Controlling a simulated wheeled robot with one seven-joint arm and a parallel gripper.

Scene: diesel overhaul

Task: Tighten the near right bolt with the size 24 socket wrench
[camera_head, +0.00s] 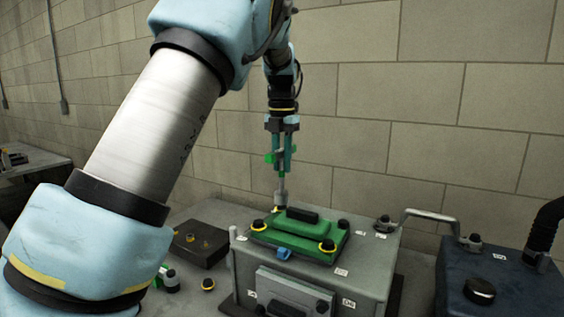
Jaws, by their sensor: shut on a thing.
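My gripper (280,168) points straight down and is shut on the socket wrench (281,194), which has green parts between the fingers and a grey socket end below. The size mark on the wrench cannot be read. The socket end hangs at the far left corner of the green cover (296,238); I cannot tell whether it touches the bolt there. The near right bolt (327,246) is a dark head with a yellow ring at the cover's front right corner. It is uncovered and stands apart from the wrench, to its right and nearer to me.
The cover lies on a grey engine block (368,258). Other bolts show at the near left (258,225) and far right (343,224). A dark box (199,243) and small loose parts (208,284) lie left. A bent pipe (432,214) leads to a dark blue unit (500,283) at right.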

